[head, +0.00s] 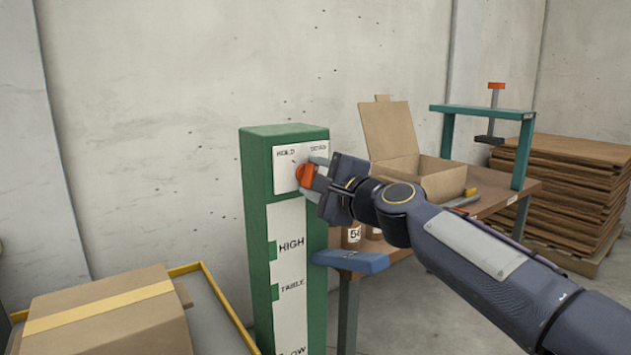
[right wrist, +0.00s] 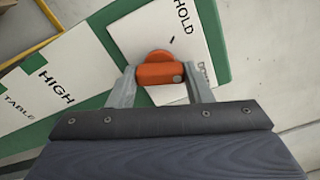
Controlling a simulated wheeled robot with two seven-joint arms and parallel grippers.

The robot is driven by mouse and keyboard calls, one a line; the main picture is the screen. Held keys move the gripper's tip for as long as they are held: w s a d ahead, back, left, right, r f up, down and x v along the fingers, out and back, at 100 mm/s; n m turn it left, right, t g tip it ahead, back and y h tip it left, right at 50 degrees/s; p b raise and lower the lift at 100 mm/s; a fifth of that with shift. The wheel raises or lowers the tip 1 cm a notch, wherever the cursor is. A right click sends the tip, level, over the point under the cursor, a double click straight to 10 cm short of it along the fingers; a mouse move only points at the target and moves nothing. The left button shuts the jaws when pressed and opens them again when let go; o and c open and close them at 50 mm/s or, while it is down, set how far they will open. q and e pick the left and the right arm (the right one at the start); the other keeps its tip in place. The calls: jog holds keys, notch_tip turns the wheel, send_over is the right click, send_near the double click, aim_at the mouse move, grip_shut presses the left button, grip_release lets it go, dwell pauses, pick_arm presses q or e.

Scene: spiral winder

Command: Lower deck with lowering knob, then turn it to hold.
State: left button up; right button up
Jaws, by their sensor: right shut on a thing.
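The orange lowering knob (head: 306,175) is on a white plate (head: 286,158) near the top of the green post (head: 254,180). The plate reads HOLD at left and a partly hidden word at right. My right gripper (head: 312,178) is shut on the knob; in the right wrist view its two fingers (right wrist: 160,82) grip the knob (right wrist: 160,70) from both sides. A scale below reads HIGH, TABLE and LOW. The deck (head: 225,322), with a yellow rim, lies at the lower left and carries a taped cardboard box (head: 105,310). My left gripper is not in view.
A wooden bench (head: 490,190) stands right of the post with an open carton (head: 400,150) and a teal press frame (head: 480,110). A blue pad (head: 350,262) juts out beside the post. Stacked brown boards (head: 560,185) stand at the far right.

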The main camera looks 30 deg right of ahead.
jog(key=n+b, duration=0.3)
jog(key=n, duration=0.8)
jog(key=shift+n, duration=0.4)
dwell(0.3)
jog(key=o, duration=1)
jog(key=s, duration=0.7)
jog(key=shift+s+d, duration=0.3)
jog(key=shift+s, duration=0.1)
